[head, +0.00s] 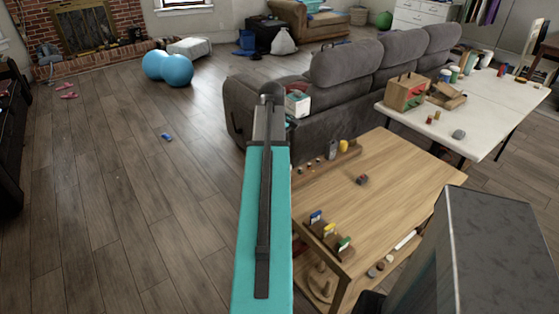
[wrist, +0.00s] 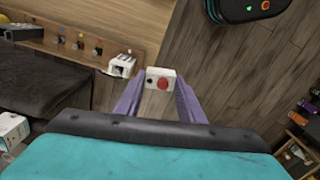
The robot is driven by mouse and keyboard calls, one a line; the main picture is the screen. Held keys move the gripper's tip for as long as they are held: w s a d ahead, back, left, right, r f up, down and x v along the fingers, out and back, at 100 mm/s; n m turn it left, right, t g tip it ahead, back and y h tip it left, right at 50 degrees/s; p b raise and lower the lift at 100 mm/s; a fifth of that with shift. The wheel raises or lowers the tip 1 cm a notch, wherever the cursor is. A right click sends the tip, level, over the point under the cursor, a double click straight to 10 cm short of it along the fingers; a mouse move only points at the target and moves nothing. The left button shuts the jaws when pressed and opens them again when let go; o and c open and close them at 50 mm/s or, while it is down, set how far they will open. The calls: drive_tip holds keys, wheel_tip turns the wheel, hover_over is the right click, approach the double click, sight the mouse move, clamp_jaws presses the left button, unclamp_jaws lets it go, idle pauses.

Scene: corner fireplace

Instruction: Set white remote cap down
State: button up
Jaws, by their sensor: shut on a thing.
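The white remote cap (wrist: 152,74), a small white block with a red round spot and a dark dot, is between the fingertips of my gripper (wrist: 158,80) in the wrist view. The two purple fingers are shut on it, one at each side. It shows over wooden floor planks, near the edge of a wooden surface (wrist: 85,25); its height above the floor is hard to judge. In the head view my arm reaches forward, and neither the fingers nor the cap can be made out there.
A low wooden table (head: 385,190) with small items stands at the right, next to a grey sofa (head: 345,105). A white box (head: 298,102) is by the sofa's end. A white table (head: 500,115) stands behind. The floor at left is mostly clear, with a small blue item (head: 167,136).

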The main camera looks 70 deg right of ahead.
drive_tip(key=w+a+n, duration=0.3)
drive_tip(key=w+a, duration=0.9)
drive_tip(key=w, duration=0.3)
drive_tip(key=w+a+n, duration=0.2)
drive_tip(key=w+a, duration=1.1)
drive_tip(key=w, duration=0.2)
drive_tip(key=w+a+n, duration=0.2)
drive_tip(key=w+a, duration=0.3)
drive_tip(key=a, duration=1.2)
drive_tip(key=w+a+r+n, duration=0.1)
drive_tip(key=w+a+n, duration=0.2)
drive_tip(key=a, duration=1.4)
drive_tip(key=shift+w, duration=1.1)
drive_tip(key=shift+d, duration=0.1)
